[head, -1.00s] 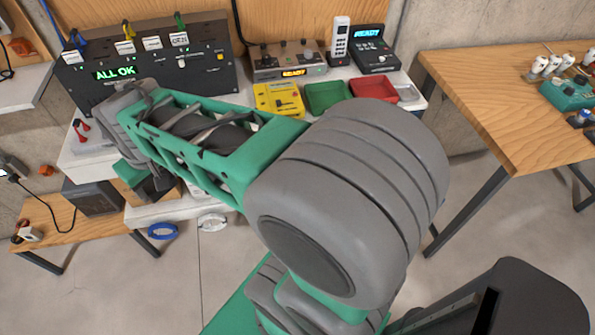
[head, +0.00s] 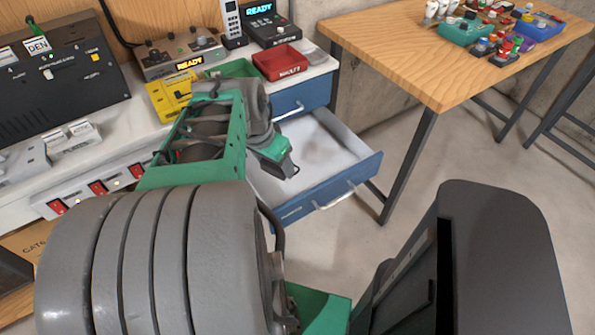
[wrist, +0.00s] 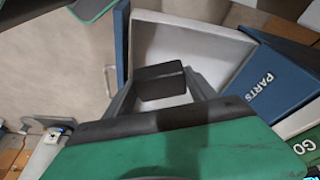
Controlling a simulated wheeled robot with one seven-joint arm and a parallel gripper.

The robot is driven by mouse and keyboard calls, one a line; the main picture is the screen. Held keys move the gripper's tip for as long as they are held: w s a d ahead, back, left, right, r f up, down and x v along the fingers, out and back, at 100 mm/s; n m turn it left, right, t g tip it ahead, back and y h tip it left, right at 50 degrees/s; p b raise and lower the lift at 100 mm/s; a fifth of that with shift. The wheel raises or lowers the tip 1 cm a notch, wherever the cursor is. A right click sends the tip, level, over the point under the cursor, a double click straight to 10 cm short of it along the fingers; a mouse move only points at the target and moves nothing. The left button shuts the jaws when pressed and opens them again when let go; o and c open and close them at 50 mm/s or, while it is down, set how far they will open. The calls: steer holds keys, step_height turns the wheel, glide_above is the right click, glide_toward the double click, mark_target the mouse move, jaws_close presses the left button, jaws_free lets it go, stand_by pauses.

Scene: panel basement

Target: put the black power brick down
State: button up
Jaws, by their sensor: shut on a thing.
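The black power brick (wrist: 160,82) shows in the wrist view as a small dark block between the two fingers of my gripper (wrist: 157,92). My gripper is shut on it. In the wrist view the brick appears over the white inside of an open drawer (wrist: 190,45). In the head view my gripper (head: 288,168) hangs above the left part of this open drawer (head: 345,190). The brick cannot be told clearly from the dark fingers there. The drawer's visible floor looks empty. The height of the brick above it cannot be told.
A closed blue drawer (head: 303,97) lies above the open one. A wooden table (head: 425,50) stands to the right.

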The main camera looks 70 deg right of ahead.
steer(key=s+d+f, duration=0.2)
steer(key=d+f, duration=0.3)
steer(key=d, duration=0.5)
glide_above(301, 164)
steer(key=a, duration=0.1)
steer(key=f, duration=0.5)
steer(key=shift+w, duration=0.2)
step_height(301, 164, down, 2)
steer(key=shift+f, duration=0.7)
steer(key=o, duration=1.7)
steer(key=v, duration=1.2)
steer(key=shift+r, duration=0.15)
